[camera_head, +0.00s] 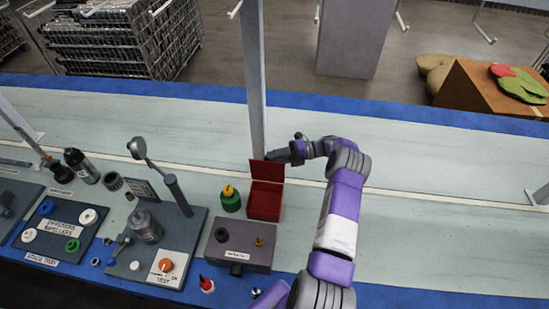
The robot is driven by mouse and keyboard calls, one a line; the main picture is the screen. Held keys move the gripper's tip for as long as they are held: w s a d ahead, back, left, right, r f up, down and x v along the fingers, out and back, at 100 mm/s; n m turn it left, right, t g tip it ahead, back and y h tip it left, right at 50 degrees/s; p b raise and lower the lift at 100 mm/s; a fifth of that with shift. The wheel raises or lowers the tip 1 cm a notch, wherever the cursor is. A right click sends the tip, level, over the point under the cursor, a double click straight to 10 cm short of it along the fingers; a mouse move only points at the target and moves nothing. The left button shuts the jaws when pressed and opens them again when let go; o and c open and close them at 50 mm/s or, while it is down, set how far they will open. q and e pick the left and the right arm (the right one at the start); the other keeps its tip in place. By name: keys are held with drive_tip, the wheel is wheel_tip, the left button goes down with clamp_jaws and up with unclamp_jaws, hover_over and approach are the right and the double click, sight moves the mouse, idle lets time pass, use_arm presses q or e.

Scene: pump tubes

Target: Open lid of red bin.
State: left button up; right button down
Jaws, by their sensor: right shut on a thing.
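The red bin (264,203) stands on the workbench near the middle of the view, and its inside shows from above. Its red lid (266,170) stands raised at the bin's far edge, tilted up from the opening. My right gripper (274,156) is at the top right edge of the lid and is shut on it. The fingertips are small and partly hidden behind the lid. My left gripper is not in view.
A green container with a yellow top (230,198) stands just left of the bin. A grey box (238,245) sits in front. A post (254,80) rises behind the lid. The bench right of my arm (430,240) is clear.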

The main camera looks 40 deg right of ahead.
drive_tip(key=c, duration=0.8)
unclamp_jaws()
drive_tip(key=shift+s+d, duration=0.1)
drive_tip(key=shift+d, duration=0.05)
drive_tip(key=shift+b+v, duration=0.3)
drive_tip(key=shift+v, duration=3.35)
